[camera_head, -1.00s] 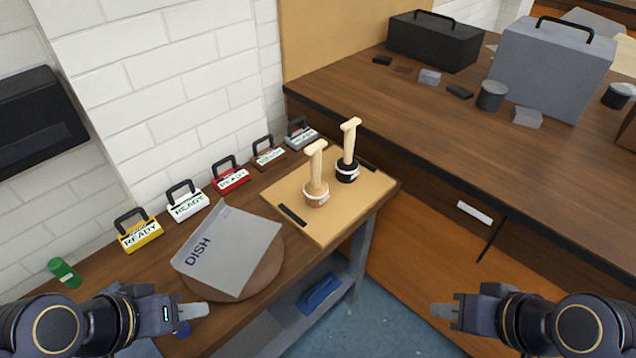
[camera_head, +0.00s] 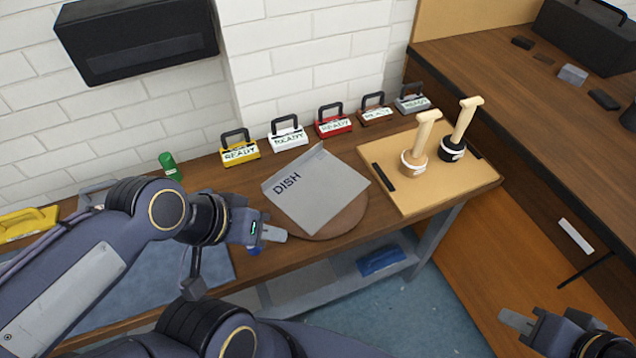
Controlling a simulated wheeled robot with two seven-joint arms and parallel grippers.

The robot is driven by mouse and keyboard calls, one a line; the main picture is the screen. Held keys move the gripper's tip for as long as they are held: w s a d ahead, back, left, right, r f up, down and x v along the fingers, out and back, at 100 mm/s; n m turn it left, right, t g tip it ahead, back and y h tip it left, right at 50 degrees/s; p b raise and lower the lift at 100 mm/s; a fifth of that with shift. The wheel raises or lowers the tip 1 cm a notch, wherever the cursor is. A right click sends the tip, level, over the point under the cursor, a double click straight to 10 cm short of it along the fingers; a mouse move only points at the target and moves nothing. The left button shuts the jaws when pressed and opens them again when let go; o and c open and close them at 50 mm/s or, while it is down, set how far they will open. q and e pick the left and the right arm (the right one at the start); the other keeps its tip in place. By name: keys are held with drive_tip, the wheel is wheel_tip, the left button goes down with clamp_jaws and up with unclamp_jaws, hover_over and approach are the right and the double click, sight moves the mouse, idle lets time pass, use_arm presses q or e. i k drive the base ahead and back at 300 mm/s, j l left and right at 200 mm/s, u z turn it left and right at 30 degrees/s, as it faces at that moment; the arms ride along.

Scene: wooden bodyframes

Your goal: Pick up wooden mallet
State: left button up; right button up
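Two mallet-like tools stand upright, handles up, on a tan board (camera_head: 409,203) at the right end of the bench. The wooden mallet (camera_head: 414,162) has a pale wood head with a white band. The other mallet (camera_head: 453,150) has a black head with a white band and a pale handle. My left gripper (camera_head: 274,235) is above the bench's front edge, left of the board and apart from both mallets. My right gripper (camera_head: 516,321) is at the lower right, in front of the bench. Neither gripper visibly holds anything; their finger gaps are not clear.
A grey DISH sheet (camera_head: 318,191) lies on a round brown board (camera_head: 338,222) between my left gripper and the mallets. Several READY-labelled boxes line the wall, including a red one (camera_head: 334,123). A green cylinder (camera_head: 170,166) stands left. A higher wooden counter (camera_head: 520,85) is at right.

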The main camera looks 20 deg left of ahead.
sight(415, 160)
drive_tip(key=i+l+z, duration=0.1)
drive_tip(key=i+l, duration=0.25)
drive_tip(key=l, duration=0.15)
drive_tip(key=i+l, duration=0.35)
drive_tip(key=l, duration=0.15)
drive_tip(key=z, duration=0.05)
